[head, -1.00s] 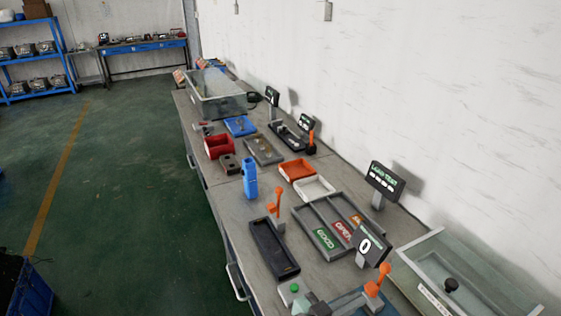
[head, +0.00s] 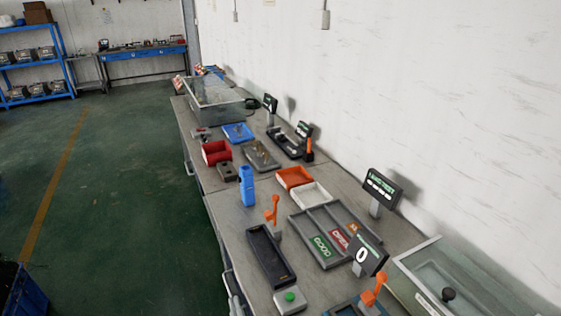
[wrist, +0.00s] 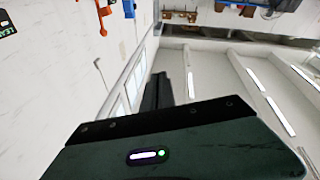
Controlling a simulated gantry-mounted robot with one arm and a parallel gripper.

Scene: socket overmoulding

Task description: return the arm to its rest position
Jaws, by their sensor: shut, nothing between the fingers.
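My gripper (wrist: 157,92) shows in the wrist view as dark fingers close together, pointing up the picture from its dark housing. The fingers are shut with nothing held between them. The housing carries a small lit strip and a green light. Beyond the fingers are white wall, windows and ceiling lights, with no object near the fingertips. The gripper is not in the head view now, so its place over the bench cannot be told from there.
The long grey bench (head: 222,205) runs along the white wall. It carries a black tray (head: 268,255), a sectioned tray (head: 318,262), a blue bottle-like object (head: 246,186), orange levers, display signs (head: 383,187) and a glass-sided box (head: 455,285).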

